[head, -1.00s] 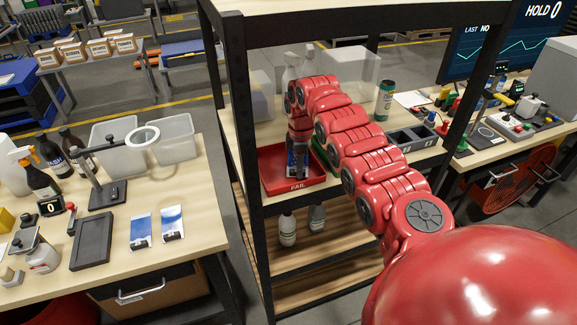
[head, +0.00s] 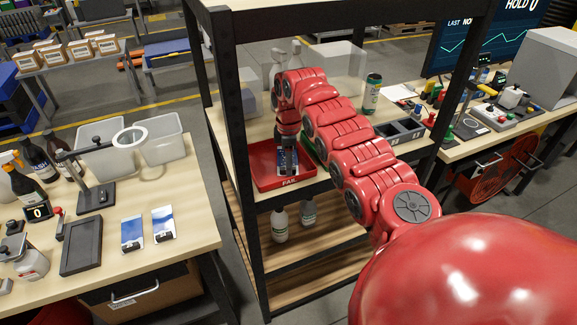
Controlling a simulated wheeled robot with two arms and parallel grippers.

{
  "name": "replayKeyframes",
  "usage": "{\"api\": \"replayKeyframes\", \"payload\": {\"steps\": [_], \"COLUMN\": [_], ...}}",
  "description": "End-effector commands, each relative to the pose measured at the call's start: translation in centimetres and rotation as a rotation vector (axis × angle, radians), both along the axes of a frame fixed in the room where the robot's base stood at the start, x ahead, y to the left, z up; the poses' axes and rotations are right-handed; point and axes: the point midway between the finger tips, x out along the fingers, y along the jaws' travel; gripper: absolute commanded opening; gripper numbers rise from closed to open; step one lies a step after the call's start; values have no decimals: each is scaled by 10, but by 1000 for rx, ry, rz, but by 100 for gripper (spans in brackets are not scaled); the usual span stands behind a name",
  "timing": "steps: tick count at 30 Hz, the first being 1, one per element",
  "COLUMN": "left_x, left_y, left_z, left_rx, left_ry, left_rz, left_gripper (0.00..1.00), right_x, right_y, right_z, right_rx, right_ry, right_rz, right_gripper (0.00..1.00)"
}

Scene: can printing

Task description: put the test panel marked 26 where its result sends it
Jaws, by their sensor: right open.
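My right arm reaches into the shelf unit, and my right gripper (head: 287,163) points down over the red tray marked FAIL (head: 297,181). The gripper is open. A small blue and white test panel (head: 287,156) shows at its fingers, in or just over the tray; the fingers partly cover it and its number cannot be read. Whether it rests fully on the tray floor is hard to tell. Two other blue and white panels, a left one (head: 132,230) and a right one (head: 163,221), lie on the left bench. My left gripper is out of view.
A green tray (head: 311,148) is mostly hidden behind my right arm. Black shelf posts (head: 234,130) stand close to the arm. A dark compartment box (head: 400,131) and a green-lidded canister (head: 372,92) stand right of it. A magnifier stand (head: 97,195) is on the left bench.

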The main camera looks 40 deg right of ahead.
Motion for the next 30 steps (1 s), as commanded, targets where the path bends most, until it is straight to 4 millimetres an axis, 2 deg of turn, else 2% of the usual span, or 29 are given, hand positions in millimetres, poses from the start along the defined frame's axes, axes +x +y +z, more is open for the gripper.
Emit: {"api": "replayKeyframes", "payload": {"steps": [1,6,12,30], "left_x": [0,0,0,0], "left_y": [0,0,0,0], "left_z": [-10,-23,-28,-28], "left_rx": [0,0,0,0], "left_ry": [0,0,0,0], "left_rz": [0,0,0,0], "left_gripper": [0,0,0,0], "right_x": [2,2,1,1], "right_y": [-1,0,0,0], "right_z": [5,37,59,63], "right_rx": [-5,-5,-3,-2], "right_ry": [-10,-7,-4,-2], "right_rz": [1,4,2,2], "right_gripper": [49,49,49,49]}}
